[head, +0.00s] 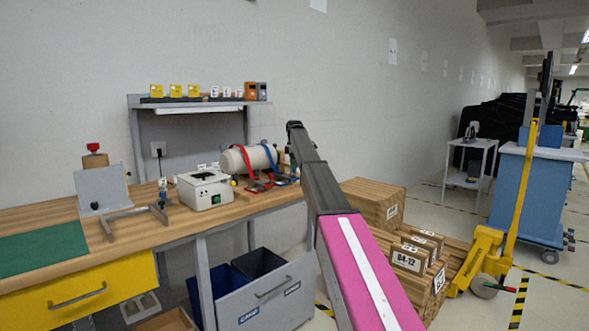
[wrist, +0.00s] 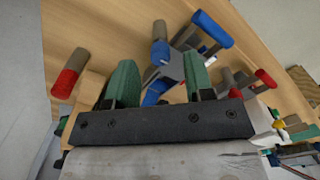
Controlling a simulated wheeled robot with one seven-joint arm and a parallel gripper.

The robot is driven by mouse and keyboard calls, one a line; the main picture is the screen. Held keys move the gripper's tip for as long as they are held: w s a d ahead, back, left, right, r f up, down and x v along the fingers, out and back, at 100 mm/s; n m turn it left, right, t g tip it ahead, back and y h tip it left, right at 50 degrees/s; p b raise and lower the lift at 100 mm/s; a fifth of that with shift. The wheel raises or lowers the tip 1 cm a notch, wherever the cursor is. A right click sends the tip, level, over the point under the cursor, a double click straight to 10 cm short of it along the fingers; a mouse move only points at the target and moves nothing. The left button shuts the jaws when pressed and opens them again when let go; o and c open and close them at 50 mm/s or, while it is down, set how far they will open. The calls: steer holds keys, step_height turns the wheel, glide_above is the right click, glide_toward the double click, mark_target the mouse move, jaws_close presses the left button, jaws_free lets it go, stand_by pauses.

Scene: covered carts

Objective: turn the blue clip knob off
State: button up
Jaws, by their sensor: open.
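In the wrist view a clip with blue-capped grey handles (wrist: 212,29) stands on the wooden bench top, just beyond my fingers. A blue knob-like part (wrist: 154,93) shows low between the fingers; I cannot tell whether it is touched. My gripper (wrist: 160,72) is open, its two green fingers apart on either side of the lower blue part. My gripper cannot be made out there.
Red-capped handles stand left (wrist: 65,82) and right (wrist: 265,77) of my fingers in the wrist view. On the bench (head: 140,235) are a white box (head: 205,190) and a metal stand (head: 102,190). A shelf (head: 195,103) rises behind. Wooden crates (head: 375,203) stand right of the bench.

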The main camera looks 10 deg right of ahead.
steer(key=shift+f, duration=1)
jaws_close()
